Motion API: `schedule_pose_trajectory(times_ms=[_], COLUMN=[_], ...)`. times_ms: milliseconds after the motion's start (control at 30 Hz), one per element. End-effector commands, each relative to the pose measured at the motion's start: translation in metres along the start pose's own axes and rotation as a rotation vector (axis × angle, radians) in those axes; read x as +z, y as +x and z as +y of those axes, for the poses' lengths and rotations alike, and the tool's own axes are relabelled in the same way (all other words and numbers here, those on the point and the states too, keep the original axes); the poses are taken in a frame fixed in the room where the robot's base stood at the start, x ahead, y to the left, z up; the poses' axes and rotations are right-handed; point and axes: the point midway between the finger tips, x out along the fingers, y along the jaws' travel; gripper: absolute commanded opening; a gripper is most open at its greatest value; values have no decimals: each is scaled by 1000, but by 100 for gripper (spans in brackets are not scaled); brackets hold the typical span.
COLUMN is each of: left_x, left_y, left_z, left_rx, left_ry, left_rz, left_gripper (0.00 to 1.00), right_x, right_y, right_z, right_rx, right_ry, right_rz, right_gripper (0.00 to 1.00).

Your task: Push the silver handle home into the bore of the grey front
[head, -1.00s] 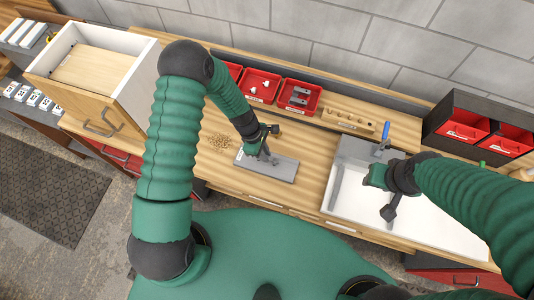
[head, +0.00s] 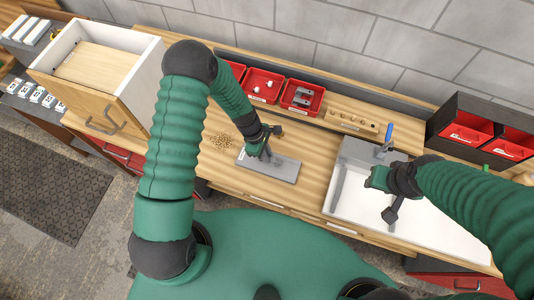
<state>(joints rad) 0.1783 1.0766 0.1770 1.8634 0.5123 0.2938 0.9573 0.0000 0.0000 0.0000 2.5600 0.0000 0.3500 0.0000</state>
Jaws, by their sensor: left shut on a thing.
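The grey front (head: 284,170) lies flat on the wooden bench in the middle of the head view. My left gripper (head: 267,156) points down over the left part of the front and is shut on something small. That is probably the silver handle, but it is too small and too covered by the fingers to make out. The bore is hidden too, and I cannot tell whether the handle touches the front. My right gripper (head: 391,213) hangs over the white sink, away from the front. Its jaw opening is not clear.
Red bins (head: 264,86) with small parts stand behind the front. A wooden strip with several pegs (head: 349,118) lies right of them. An open drawer box (head: 95,66) stands at left.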

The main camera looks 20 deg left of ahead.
Motion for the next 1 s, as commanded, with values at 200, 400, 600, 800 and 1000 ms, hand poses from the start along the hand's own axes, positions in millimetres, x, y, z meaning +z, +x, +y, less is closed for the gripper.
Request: schedule_pose_trajectory(times_ms=[200, 400, 600, 800, 1000], left_x=[-2, -3, -4, -4, -4], left_y=[6, 10, 12, 12, 12], left_z=[0, 0, 0, 0, 0], left_rx=[0, 0, 0, 0, 0], left_ry=[0, 0, 0, 0, 0], left_rz=[0, 0, 0, 0, 0], left_gripper=[0, 0, 18, 39, 39], right_x=[1, 2, 2, 2, 2], right_y=[5, 8, 10, 10, 10], right_z=[0, 0, 0, 0, 0], right_rx=[0, 0, 0, 0, 0], right_ry=[0, 0, 0, 0, 0], right_rz=[0, 0, 0, 0, 0], right_gripper=[39, 39, 39, 39, 39])
